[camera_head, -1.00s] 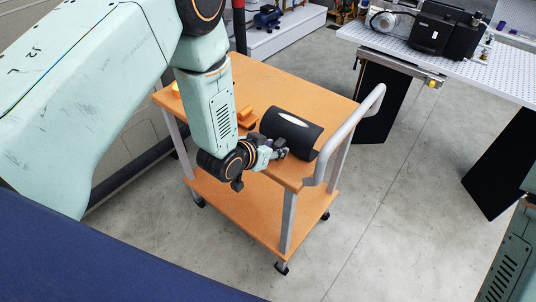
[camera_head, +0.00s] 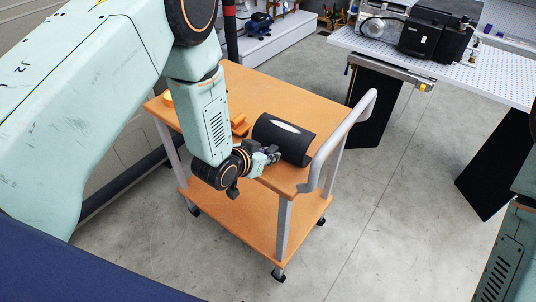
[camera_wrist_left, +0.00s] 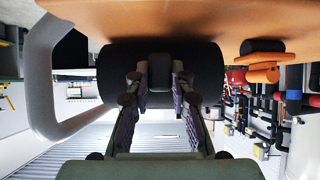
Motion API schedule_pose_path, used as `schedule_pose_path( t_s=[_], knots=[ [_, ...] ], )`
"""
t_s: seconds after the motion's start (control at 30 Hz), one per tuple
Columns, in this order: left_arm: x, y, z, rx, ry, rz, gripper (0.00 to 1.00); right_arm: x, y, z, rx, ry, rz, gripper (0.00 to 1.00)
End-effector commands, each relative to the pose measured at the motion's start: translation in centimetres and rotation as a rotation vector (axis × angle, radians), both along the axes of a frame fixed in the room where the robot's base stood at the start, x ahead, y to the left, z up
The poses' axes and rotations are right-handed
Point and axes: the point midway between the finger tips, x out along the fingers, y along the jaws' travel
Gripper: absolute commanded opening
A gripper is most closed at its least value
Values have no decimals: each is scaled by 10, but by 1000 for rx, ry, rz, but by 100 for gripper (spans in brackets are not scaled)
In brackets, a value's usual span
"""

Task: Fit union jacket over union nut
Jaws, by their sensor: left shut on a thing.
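The black, rounded jacket (camera_head: 288,140) lies on its side near the right end of the orange cart top (camera_head: 285,92), with a pale patch on its upper face. My left gripper (camera_head: 273,154) is shut on the jacket's near side. In the left wrist view the dark jacket (camera_wrist_left: 205,68) fills the middle, with the two fingers (camera_wrist_left: 160,80) at a narrow dark part of it. Whether the jacket touches the cart top cannot be told. I cannot make out a union nut in either view. My right gripper is out of view.
The cart's grey handle (camera_head: 345,135) rises just right of the jacket. Small orange pieces (camera_head: 240,125) lie left of it. A perforated bench (camera_head: 470,73) with a black machine (camera_head: 437,35) stands at the back right. Open floor (camera_head: 385,215) lies between cart and bench.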

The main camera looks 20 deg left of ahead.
Motion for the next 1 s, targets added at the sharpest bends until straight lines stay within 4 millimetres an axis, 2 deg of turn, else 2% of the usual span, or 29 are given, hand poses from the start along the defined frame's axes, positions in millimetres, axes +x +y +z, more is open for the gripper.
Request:
schedule_pose_path(
  t_s=[0.8,1.0],
  knots=[
    [0,0,45,0,-1,0,0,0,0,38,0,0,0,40],
    [0,0,48,0,-1,0,0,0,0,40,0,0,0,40]
  ],
)
